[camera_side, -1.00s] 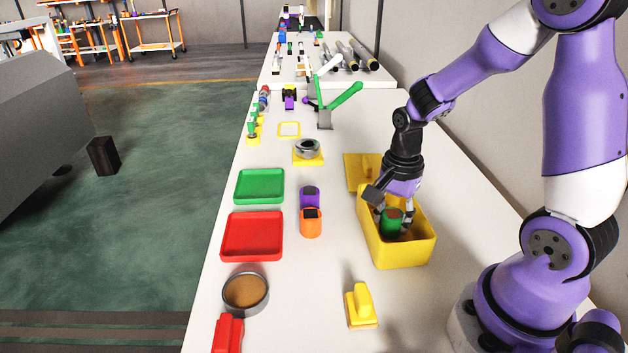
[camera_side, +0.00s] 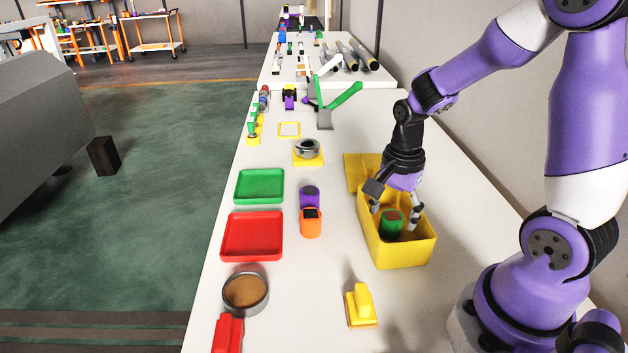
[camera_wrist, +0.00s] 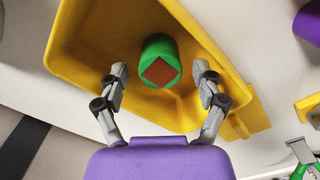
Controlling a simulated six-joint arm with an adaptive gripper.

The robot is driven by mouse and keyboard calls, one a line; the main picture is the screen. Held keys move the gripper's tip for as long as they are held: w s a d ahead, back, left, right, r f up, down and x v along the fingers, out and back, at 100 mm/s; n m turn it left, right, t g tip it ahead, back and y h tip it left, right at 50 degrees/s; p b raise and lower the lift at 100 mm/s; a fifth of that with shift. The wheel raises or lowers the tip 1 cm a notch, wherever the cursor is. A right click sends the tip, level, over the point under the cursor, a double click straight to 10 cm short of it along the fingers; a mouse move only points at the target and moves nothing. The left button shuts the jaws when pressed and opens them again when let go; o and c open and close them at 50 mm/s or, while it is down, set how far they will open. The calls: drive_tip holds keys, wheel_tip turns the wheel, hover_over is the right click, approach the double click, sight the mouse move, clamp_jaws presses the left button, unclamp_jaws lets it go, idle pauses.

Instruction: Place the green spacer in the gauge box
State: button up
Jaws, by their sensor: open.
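The green spacer (camera_side: 391,222), with a reddish-brown top, stands inside the yellow gauge box (camera_side: 405,256). In the wrist view the green spacer (camera_wrist: 159,50) is in the box, near its middle, apart from the walls as far as I can see. The yellow box (camera_wrist: 84,48) surrounds it there. My gripper (camera_side: 396,212) is over the box, its fingers spread to either side of the spacer. In the wrist view my open gripper (camera_wrist: 161,72) has a clear gap between each fingertip and the spacer.
A yellow lid-like plate (camera_side: 360,172) lies behind the box. A purple piece (camera_side: 309,197) and an orange piece (camera_side: 311,224) stand to the left. Green (camera_side: 259,186) and red (camera_side: 252,236) trays lie farther left. A yellow handled block (camera_side: 361,306) stands in front.

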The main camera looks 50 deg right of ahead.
sight(392, 217)
wheel_tip(392, 217, up, 11)
drive_tip(key=s+a+r+n+t, duration=0.3)
drive_tip(key=a+n+t, duration=0.2)
drive_tip(key=n, duration=1.2)
drive_tip(key=a, duration=0.3)
drive_tip(key=shift+a+t, duration=0.2)
drive_tip(key=shift+t, duration=0.1)
